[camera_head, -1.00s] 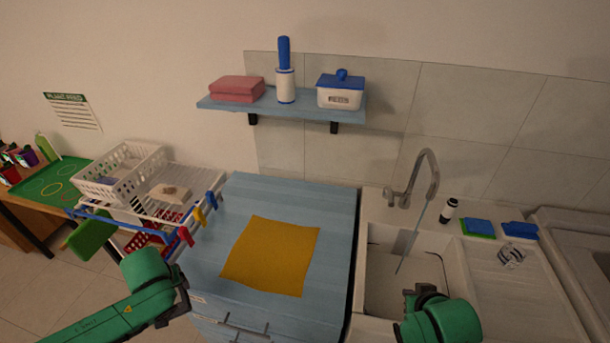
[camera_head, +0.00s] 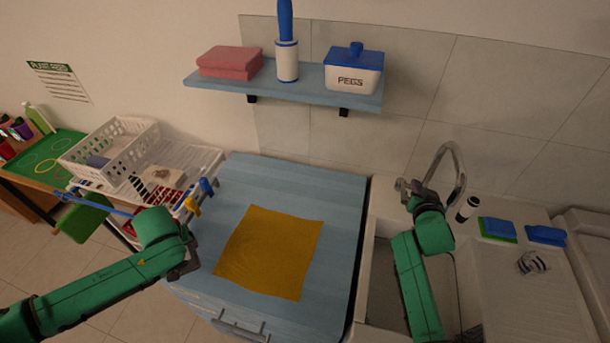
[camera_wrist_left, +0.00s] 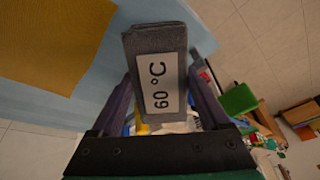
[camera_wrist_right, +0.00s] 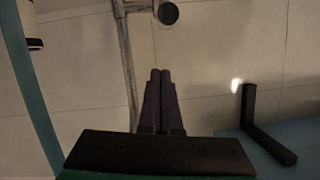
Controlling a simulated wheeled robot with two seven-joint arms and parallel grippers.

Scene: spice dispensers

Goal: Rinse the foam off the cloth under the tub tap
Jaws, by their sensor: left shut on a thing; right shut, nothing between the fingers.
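My left gripper (camera_wrist_left: 164,90) is shut on a dark grey folded cloth-like piece (camera_wrist_left: 150,38) with a white "60 °C" label. In the head view that gripper (camera_head: 190,258) is at the left edge of the blue worktop, and its held piece cannot be made out. I see no clear foam on it. The grey tap (camera_head: 460,172) arches over the white tub (camera_head: 470,290), whose inside is partly hidden by my right arm. My right gripper (camera_wrist_right: 165,75) is shut and empty, pointing toward the tap's pipe (camera_wrist_right: 124,45) and round dark knob (camera_wrist_right: 168,13).
A yellow cloth (camera_head: 268,250) lies flat on the blue worktop (camera_head: 340,215). A shelf (camera_head: 310,97) above holds pink folded cloths, a roller and a pegs box. A drying rack with a basket (camera_head: 110,150) is at left.

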